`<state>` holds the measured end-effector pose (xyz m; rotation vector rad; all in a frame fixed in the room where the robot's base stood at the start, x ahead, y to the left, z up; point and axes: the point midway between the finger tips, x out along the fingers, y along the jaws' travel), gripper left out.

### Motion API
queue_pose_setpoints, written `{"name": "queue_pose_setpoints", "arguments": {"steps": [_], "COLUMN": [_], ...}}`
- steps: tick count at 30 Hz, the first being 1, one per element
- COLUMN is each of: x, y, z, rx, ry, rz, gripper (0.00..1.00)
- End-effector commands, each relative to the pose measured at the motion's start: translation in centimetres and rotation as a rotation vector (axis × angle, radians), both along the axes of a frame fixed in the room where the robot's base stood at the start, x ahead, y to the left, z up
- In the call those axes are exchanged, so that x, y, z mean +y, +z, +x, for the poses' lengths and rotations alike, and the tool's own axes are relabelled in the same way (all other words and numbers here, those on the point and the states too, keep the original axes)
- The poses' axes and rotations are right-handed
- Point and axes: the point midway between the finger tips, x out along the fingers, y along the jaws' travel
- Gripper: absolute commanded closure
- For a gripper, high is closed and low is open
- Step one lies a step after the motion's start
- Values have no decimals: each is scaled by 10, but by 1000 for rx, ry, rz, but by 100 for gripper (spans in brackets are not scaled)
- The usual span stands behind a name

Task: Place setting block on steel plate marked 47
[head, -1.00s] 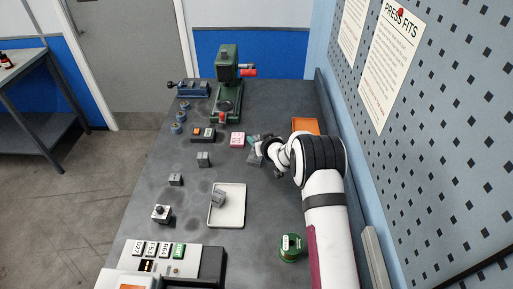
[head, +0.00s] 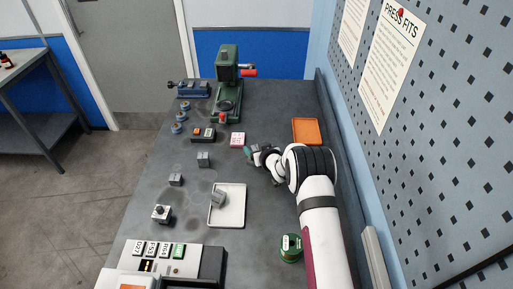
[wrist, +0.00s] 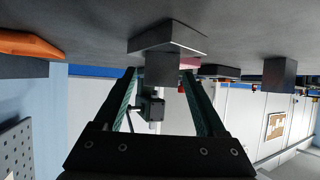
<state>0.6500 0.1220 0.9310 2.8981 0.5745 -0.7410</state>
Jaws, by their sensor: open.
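In the wrist view, which is upside down, a grey block (wrist: 162,69) shows just beyond my fingertips, against a wider flat grey piece (wrist: 165,37) on the bench. It appears to rest on that piece; no number is readable there, so I cannot tell if it is the plate marked 47. My gripper (wrist: 159,74) is open, its teal fingers to either side of the block in the picture; contact cannot be told. In the head view my gripper (head: 250,154) is low over the bench, right of the pink card (head: 237,140), and hides much of this spot.
Another grey block (head: 218,198) lies tilted in the white tray (head: 241,214). Grey blocks (head: 203,159) and (head: 176,180) stand on the bench to the left. An orange tray (head: 306,131) is at right, a green press (head: 229,85) at the back.

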Motion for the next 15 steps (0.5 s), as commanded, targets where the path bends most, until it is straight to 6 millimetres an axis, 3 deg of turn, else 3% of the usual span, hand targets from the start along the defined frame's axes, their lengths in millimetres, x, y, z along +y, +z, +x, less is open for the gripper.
{"name": "queue_pose_setpoints", "arguments": {"steps": [5, 15], "x": [-4, -31], "y": [8, 48], "z": [-7, -76], "rx": [1, 1], "ry": [-2, -1], "rz": [1, -1], "gripper": [27, 27]}}
